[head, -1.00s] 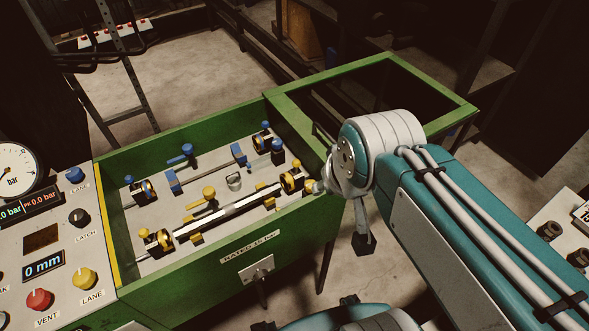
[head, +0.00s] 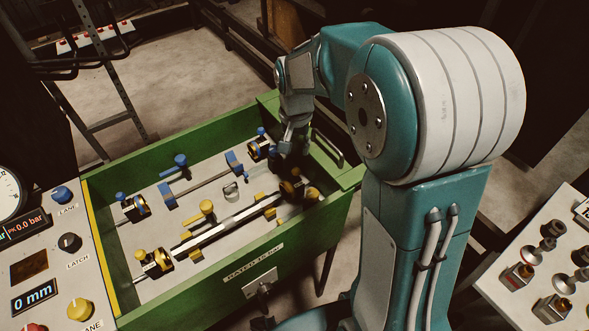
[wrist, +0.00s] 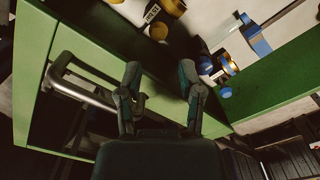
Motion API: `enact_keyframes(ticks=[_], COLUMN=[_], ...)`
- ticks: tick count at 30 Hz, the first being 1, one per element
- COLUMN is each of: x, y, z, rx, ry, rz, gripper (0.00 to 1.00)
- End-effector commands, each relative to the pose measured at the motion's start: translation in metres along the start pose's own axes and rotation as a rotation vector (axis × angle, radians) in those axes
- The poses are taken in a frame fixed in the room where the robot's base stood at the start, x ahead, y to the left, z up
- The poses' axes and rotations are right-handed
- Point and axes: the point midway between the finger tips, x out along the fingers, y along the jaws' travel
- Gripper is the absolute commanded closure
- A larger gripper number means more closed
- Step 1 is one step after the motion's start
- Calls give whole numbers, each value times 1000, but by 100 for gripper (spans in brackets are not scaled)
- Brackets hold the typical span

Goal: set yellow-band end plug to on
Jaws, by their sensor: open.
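A yellow-banded fitting (head: 292,187) sits at the right end of the yellow row in the green box (head: 240,262). Another yellow-banded fitting (head: 155,262) sits at the left end. I cannot tell which is the end plug or read its setting. My gripper (head: 291,158) points down over the box's right end, near the right yellow fitting and partly in shadow. In the wrist view, my gripper (wrist: 160,78) is open and empty. A yellow fitting with a label (wrist: 165,14) lies beyond the fingers at the top, apart from them.
A blue-banded fitting (head: 259,149) stands behind the yellow one, close to my gripper; blue parts (wrist: 212,66) lie beside the right finger. A metal handle (head: 327,147) is on the box's right section. A control panel (head: 50,265) stands at left, a white fittings bench (head: 540,270) at right.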

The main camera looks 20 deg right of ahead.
Motion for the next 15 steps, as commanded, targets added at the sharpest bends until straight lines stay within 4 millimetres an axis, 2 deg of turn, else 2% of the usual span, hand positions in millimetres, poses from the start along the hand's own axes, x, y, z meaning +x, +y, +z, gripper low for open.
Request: enact_keyframes(ticks=[5, 15], x=[13, 74], y=[0, 0], z=[-1, -1], rx=[5, 4], ry=[-6, -7], rz=[2, 3], gripper=[52, 52])
